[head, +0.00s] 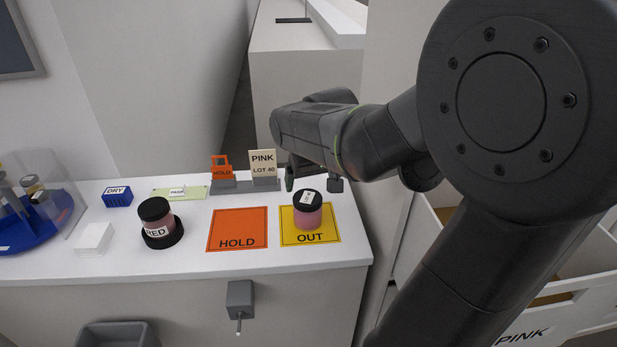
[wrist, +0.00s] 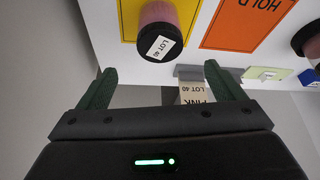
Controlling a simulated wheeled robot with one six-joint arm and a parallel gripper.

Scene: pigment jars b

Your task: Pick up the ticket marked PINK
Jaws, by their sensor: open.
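The cream ticket marked PINK, LOT 40 (head: 263,158) stands upright in a grey holder (head: 240,186) near the table's back edge. In the wrist view the ticket (wrist: 194,93) appears upside down, near the right finger and partly hidden by my gripper's body. My gripper (head: 314,180) is just right of the ticket in the head view. In the wrist view my gripper (wrist: 160,74) has its green fingers wide apart, with nothing gripped. Whether a finger touches the ticket cannot be told.
An orange HOLD ticket (head: 222,170) stands left of the PINK one. A pink jar with a black lid (head: 308,215) stands on the yellow OUT mat (head: 288,238), close in front of my gripper. Further left are the orange HOLD mat (head: 237,225) and the RED jar (head: 156,220).

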